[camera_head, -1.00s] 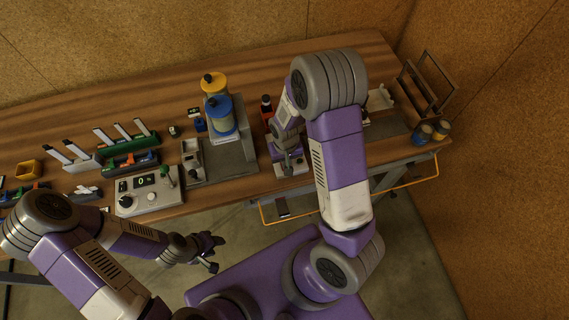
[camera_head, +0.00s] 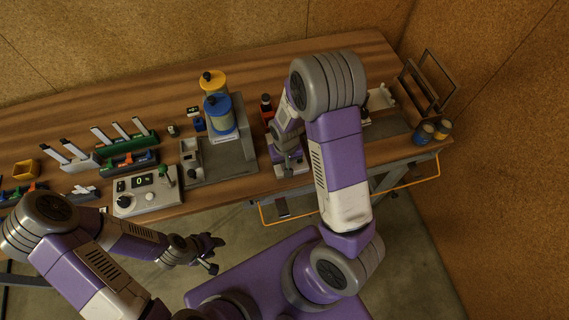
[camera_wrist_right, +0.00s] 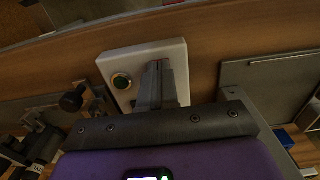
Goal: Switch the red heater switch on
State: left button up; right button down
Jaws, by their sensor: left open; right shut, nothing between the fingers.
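In the head view the box (camera_head: 293,170) sits at the table's front edge under my right arm. My right gripper (camera_wrist_right: 157,72) is shut and empty, its fingertips over the box face beside the button. I cannot tell whether they touch it. My left gripper (camera_head: 214,254) is open and empty, in front of the table and away from the box.
A grey control box (camera_head: 148,192) with a display, knob and lever stands left on the wooden table (camera_head: 345,62). A blue and yellow column (camera_head: 219,112) stands on a grey base behind. A dark frame (camera_head: 432,85) and small cans (camera_head: 424,133) are at the right. An orange rail (camera_head: 408,181) runs below the edge.

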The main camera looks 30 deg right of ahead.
notch_tip(320, 180, up, 7)
jog(key=p, duration=0.5)
jog(key=shift+p, duration=0.4)
jog(key=shift+f, duration=0.1)
dwell(0.4)
